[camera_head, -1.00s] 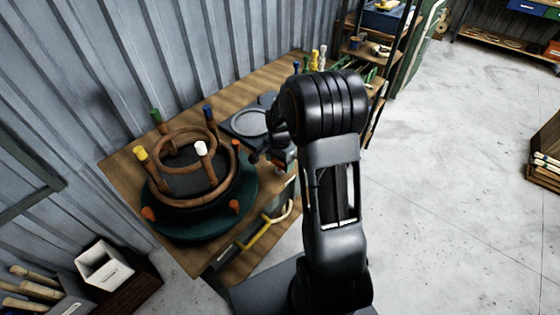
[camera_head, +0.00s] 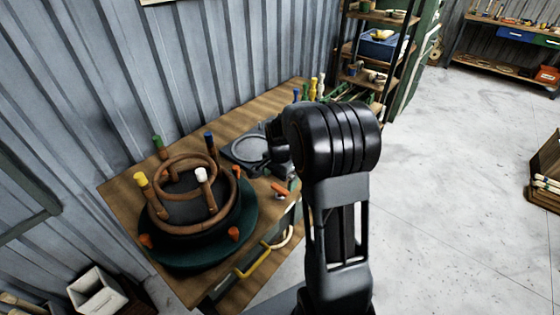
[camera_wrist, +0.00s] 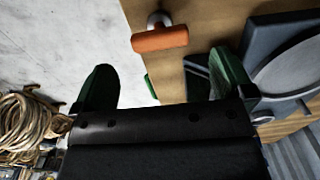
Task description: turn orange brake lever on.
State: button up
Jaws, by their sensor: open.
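The orange brake lever (camera_head: 281,189) shows in the head view at the bench's right edge, right of the round jig. In the wrist view the orange lever (camera_wrist: 160,39) is a short bar on a pale metal stem, ahead of my gripper and between the lines of its fingers. My gripper (camera_wrist: 165,82) is open, with dark green fingers spread wide and nothing between them. The lever lies beyond the fingertips, and I see no contact. In the head view my arm hides most of the gripper.
The wooden bench (camera_head: 125,190) carries a round jig (camera_head: 215,235) with brown rings and colour-capped pegs. A grey plate (camera_head: 250,148) lies behind the lever. A yellow handle (camera_head: 252,261) sticks out at the bench front. Shelves (camera_head: 372,45) stand behind; open floor (camera_head: 450,200) lies right.

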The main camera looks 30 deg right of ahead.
aim_at(280, 188)
notch_tip(280, 188, up, 9)
dwell(0.3)
dwell(0.5)
jog(key=s+a+r+n+t, duration=0.1)
jog(key=s+a+n, duration=0.3)
jog(key=s+n, duration=0.2)
jog(key=s+a+r+n+t, duration=0.1)
jog(key=s+a+n, duration=0.4)
jog(key=s, duration=0.5)
jog(key=shift+s+a+r+n+t+p, duration=0.15)
jog(key=shift+s+r+n+t+p, duration=0.2)
jog(key=shift+n+t, duration=0.6)
jog(key=shift+w, duration=0.1)
